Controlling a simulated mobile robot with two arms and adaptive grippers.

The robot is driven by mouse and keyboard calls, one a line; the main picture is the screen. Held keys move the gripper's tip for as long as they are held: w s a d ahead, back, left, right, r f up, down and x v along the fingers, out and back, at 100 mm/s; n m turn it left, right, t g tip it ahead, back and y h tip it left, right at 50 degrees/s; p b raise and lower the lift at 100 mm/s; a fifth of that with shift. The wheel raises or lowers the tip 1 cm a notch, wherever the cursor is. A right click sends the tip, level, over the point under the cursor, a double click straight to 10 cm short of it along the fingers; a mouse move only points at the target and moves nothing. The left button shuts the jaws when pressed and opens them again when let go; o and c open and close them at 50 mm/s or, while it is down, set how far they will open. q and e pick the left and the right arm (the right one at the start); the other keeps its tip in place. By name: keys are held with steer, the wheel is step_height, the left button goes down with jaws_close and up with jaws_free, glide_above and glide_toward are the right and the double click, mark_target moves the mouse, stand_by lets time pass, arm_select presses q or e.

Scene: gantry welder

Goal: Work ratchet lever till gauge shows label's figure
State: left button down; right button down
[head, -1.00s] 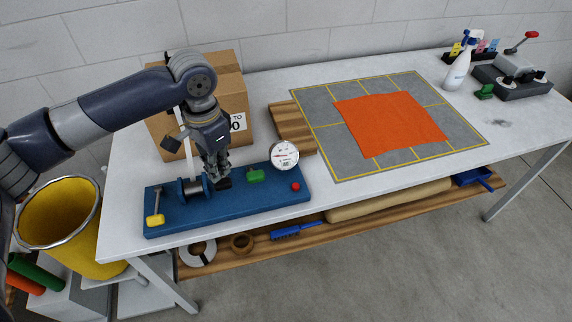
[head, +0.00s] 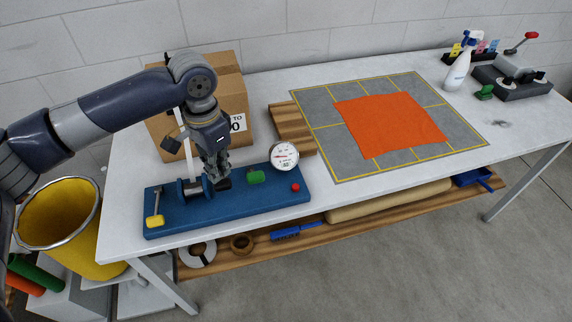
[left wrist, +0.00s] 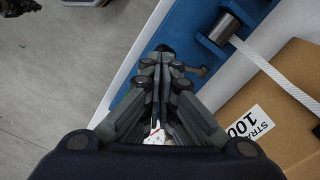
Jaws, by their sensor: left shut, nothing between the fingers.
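A blue base (head: 240,207) on the bench carries a dark spool (head: 192,190) with a white strap, a yellow-tipped lever (head: 155,213) at its left end, and a round white gauge (head: 285,156) with a red needle, too small to read surely. A white label (head: 238,123) on the cardboard box (head: 232,98) is partly hidden by my arm; in the left wrist view the label (left wrist: 245,125) shows "STRA" and "100", cut off. My left gripper (head: 214,180) is shut and empty over the base, just right of the spool, beside a black part (head: 224,184). The right gripper is out of view.
A wooden block (head: 292,118) and grey mat (head: 315,105) with an orange cloth (head: 390,125) lie to the right. A yellow bucket (head: 60,222) stands left of the bench. The front right bench top is clear.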

arm_select(q)
steer(key=f, duration=0.1)
steer(key=s+f, duration=0.1)
steer(key=f, duration=0.1)
steer(key=s+f, duration=0.1)
steer(key=f, duration=0.1)
steer(key=shift+d+f, duration=0.2)
steer(key=shift+d, duration=0.05)
stand_by(0.8)
steer(key=shift+f, duration=0.1)
steer(key=f, duration=0.1)
steer(key=s+f, duration=0.1)
steer(key=shift+s+d+f+p, duration=0.2)
steer(key=shift+f+p, duration=0.1)
stand_by(0.4)
